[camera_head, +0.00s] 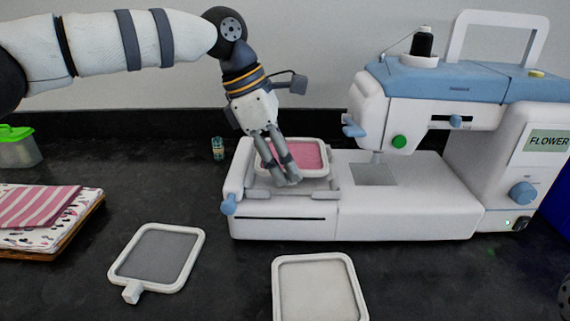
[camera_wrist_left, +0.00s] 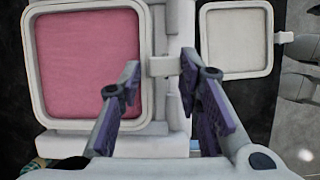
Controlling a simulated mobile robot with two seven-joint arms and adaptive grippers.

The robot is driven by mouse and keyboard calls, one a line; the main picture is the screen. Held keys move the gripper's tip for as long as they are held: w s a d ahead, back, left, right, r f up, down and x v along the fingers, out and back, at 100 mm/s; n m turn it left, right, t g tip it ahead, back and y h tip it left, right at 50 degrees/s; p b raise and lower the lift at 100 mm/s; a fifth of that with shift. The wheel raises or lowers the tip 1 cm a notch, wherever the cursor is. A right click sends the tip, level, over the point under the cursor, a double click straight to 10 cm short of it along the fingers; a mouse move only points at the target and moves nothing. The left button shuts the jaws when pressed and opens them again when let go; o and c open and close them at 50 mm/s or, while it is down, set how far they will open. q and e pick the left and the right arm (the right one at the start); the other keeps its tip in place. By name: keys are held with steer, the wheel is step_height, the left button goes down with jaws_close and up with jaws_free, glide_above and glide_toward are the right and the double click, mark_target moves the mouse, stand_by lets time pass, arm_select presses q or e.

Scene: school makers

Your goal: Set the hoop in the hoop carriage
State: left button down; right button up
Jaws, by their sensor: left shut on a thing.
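The hoop (camera_head: 312,152) is a white rounded frame with pink fabric. It lies over the hoop carriage (camera_head: 238,172), the white part at the left end of the sewing machine's bed. My left gripper (camera_head: 287,178) reaches down from above at the hoop's near side. It is shut on the hoop's small white tab, which shows between the fingertips in the left wrist view, where the pink hoop (camera_wrist_left: 88,60) fills the left. The fingers cover part of the near rim, and I cannot tell whether the hoop is fully seated.
The sewing machine (camera_head: 425,205) stands to the right, its needle head close beside the hoop. A grey-fabric hoop (camera_head: 158,255) and a pale-fabric hoop (camera_head: 318,285) lie on the dark table in front. Folded cloths (camera_head: 40,210) are at left. A small jar (camera_head: 217,148) stands behind.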

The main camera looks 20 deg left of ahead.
arm_select(q)
steer(key=shift+f, duration=0.25)
steer(key=shift+f, duration=0.1)
steer(key=c, duration=1.2)
jaws_free()
steer(key=shift+o, duration=0.2)
steer(key=v, duration=1.2)
